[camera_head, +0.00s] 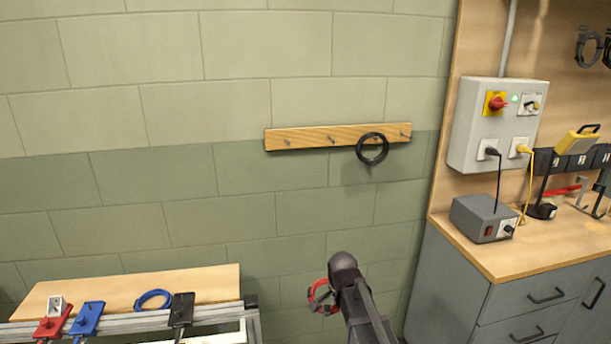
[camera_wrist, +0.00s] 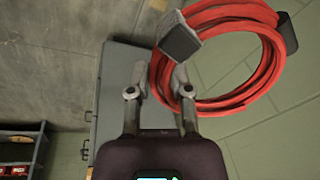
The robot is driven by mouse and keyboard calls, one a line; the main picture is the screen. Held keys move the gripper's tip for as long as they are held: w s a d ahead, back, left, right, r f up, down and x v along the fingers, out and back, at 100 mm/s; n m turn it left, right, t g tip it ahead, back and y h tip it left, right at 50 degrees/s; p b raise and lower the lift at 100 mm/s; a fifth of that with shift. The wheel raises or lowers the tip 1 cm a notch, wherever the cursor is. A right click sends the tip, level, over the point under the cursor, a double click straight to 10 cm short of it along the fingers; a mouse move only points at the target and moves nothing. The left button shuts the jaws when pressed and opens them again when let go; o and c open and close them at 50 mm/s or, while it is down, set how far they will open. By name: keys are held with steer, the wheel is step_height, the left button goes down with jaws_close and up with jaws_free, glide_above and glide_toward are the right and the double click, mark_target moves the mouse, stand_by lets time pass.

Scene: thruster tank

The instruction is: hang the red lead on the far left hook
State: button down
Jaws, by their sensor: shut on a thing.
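The red lead (camera_wrist: 277,62) is a coil of several turns. My gripper (camera_wrist: 168,62) is shut on its left side in the wrist view. In the head view the red lead (camera_head: 318,296) shows beside the dark end of my arm, low and in front of the wall, with part hidden behind my arm. The wooden hook rail (camera_head: 305,137) is on the wall, above the lead in the picture. Its far left hook (camera_head: 287,141) is bare. A black coiled lead (camera_head: 372,149) hangs towards the right of the rail.
A bench with a wooden top (camera_head: 210,281) stands at lower left, with a blue coil (camera_head: 153,299) and red, blue and black devices. At right is a grey cabinet (camera_head: 470,300) with a grey power box (camera_head: 483,218) on top. The wall below the rail is clear.

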steer(key=w+a+r+n+t+y+p, duration=0.1)
steer(key=w+a+r+t+p, duration=0.2)
steer(key=r, duration=0.8)
steer(key=w+a+r+n+t+y+p, duration=0.1)
steer(key=w+a+r+t+y+p, duration=0.1)
steer(key=w+a+r+t+p, duration=0.2)
steer(key=w+a+r+n+t+y+p, duration=0.1)
steer(key=w+a+r+t+p, duration=0.3)
steer(key=r, duration=1.5)
steer(key=w+t+y+p, duration=0.1)
steer(key=w+t+p, duration=0.2)
steer(key=w, duration=0.4)
steer(key=shift+w+a+r+n+t+p, duration=0.2)
steer(key=shift+a+r+n+t+p, duration=0.15)
steer(key=shift+p, duration=0.35)
steer(key=shift+w+f, duration=0.1)
steer(key=shift+w, duration=0.25)
steer(key=shift+f+b+x, duration=0.35)
steer(key=shift+b+x, duration=0.05)
steer(key=shift+x, duration=1.35)
steer(key=shift+f+b+x, duration=0.4)
steer(key=shift+b+x, duration=0.05)
steer(key=shift+x, duration=1.3)
steer(key=shift+f+b+x, duration=0.35)
steer(key=shift+b+x, duration=0.05)
steer(key=shift+x, duration=1.3)
